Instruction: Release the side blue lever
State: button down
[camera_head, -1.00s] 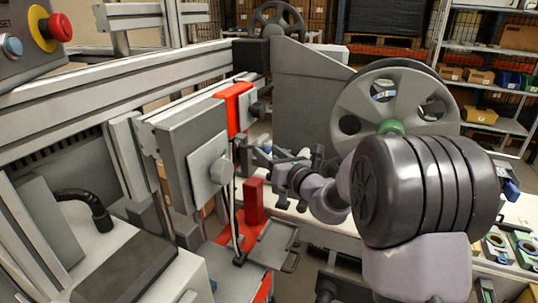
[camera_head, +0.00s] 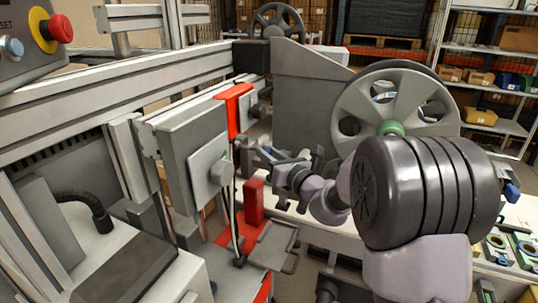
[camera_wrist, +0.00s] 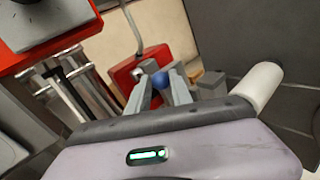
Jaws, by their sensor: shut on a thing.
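The blue lever shows in the wrist view as a round blue knob (camera_wrist: 160,80) between the two grey fingers of my gripper (camera_wrist: 161,85). The fingers are closed on the knob. Behind it is a red part (camera_wrist: 124,72) with a thin grey cable rising from it. In the head view my gripper (camera_head: 246,153) is at the right side of the grey panel unit, just above a red block (camera_head: 253,202). I cannot make out the blue knob in the head view.
A grey box panel (camera_head: 190,130) stands close left of my gripper, with a red bracket (camera_head: 238,108) behind it. A large grey reel (camera_head: 352,118) is to the right. A grey tray (camera_head: 273,243) lies below. Shelves (camera_head: 490,85) stand at the back.

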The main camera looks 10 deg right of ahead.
dwell(0.8)
notch_tip(320, 180, up, 2)
jog(key=g+p, duration=0.1)
jog(key=p, duration=0.3)
jog(key=shift+n, duration=0.3)
jog(key=r+p, duration=0.1)
jog(key=p, duration=0.2)
jog(key=r+n+g+h+p, duration=0.1)
jog(key=p, duration=0.2)
jog(key=r+g+p, duration=0.1)
jog(key=p, duration=0.2)
jog(key=shift+w+a+r+n+h, duration=0.15)
jog(key=shift+w+a+n+h, duration=0.15)
jog(key=shift+h, duration=0.1)
jog(key=shift+w+a+r+g+p, duration=0.1)
jog(key=shift+a+r+g+p, duration=0.1)
jog(key=shift+g+p, duration=0.65)
jog(key=shift+n+h, duration=0.3)
jog(key=shift+h, duration=0.1)
